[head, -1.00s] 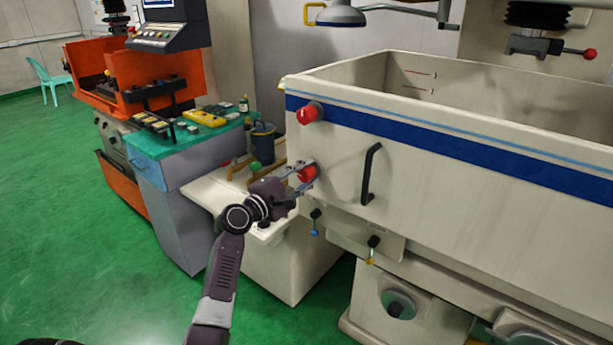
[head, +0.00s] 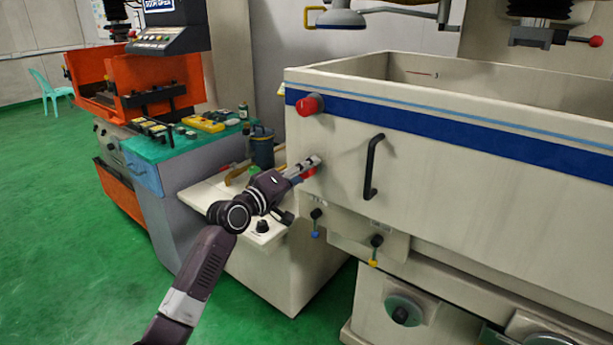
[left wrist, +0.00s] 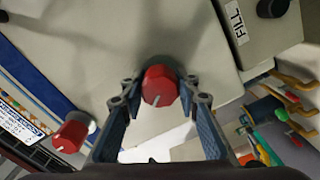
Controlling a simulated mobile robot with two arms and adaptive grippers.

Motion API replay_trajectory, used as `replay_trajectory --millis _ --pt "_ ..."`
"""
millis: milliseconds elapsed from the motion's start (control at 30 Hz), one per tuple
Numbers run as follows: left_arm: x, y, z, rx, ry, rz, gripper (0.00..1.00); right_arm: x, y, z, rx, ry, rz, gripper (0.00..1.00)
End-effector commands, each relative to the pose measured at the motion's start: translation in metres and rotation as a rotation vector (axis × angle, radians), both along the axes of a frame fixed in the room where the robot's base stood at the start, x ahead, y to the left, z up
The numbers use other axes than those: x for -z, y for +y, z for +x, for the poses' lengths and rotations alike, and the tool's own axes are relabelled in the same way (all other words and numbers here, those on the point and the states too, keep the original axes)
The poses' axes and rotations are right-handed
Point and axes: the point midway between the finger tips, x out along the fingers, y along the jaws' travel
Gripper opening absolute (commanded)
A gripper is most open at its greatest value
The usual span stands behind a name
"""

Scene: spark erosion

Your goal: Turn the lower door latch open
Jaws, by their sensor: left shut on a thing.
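The lower door latch is a red knob (head: 309,173) on the left end of the beige tank front, partly hidden by my left gripper (head: 305,165). In the left wrist view the knob (left wrist: 160,86) sits between the fingertips of my left gripper (left wrist: 160,92), which is shut on it. A pale mark on its face points down and slightly left in that view. The upper red knob (head: 309,104) is above it on the blue stripe, and it also shows in the left wrist view (left wrist: 71,133). My right gripper is not in view.
A black door handle (head: 373,167) stands just right of the latch. Small valves (head: 316,222) hang below it. A grey-green bench (head: 185,145) with yellow and black items and a dark canister (head: 262,146) stand to the left. Green floor is clear at left.

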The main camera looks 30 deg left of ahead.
Motion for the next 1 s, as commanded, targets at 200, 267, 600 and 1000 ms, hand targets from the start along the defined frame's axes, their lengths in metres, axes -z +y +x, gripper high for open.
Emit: replay_trajectory --millis 200,267,600,1000 --pt "0.003 0.0 0.0 0.002 -0.013 0.207 0.05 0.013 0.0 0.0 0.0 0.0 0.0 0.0" --pt "0.003 0.0 0.0 0.002 -0.017 0.258 0.05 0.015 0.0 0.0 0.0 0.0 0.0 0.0" --pt "0.002 0.0 0.0 0.001 -0.035 0.491 0.05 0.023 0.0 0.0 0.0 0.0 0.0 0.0" --pt "0.001 -0.001 0.0 0.001 -0.044 0.593 0.05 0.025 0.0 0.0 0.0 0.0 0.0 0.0"
